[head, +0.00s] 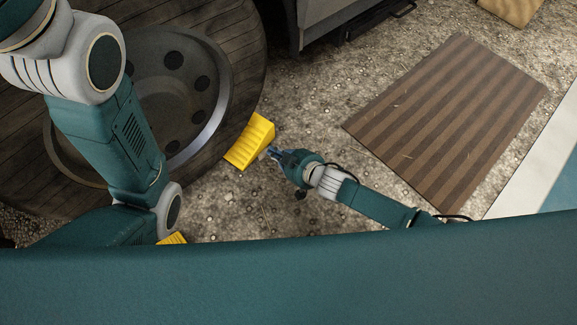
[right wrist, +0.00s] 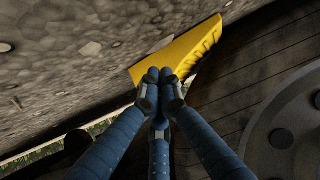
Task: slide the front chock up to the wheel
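A yellow wedge chock (head: 250,140) with ribs lies on the gravel at the right side of the big wheel (head: 236,50). In the head view it appears to reach the tyre's edge; I cannot tell for sure whether it touches. My right gripper (head: 270,152) is at the chock's outer end. In the right wrist view the fingertips (right wrist: 160,88) are together, with nothing seen between them, right at the chock (right wrist: 185,52); contact is likely but partly hidden. The dark tyre (right wrist: 255,55) is beside the chock there. My left gripper is not in view.
A second yellow chock (head: 173,239) shows partly behind my left arm and body. A striped brown mat (head: 450,120) lies on the gravel to the right. A dark step (head: 375,20) is at the top. Gravel between chock and mat is clear.

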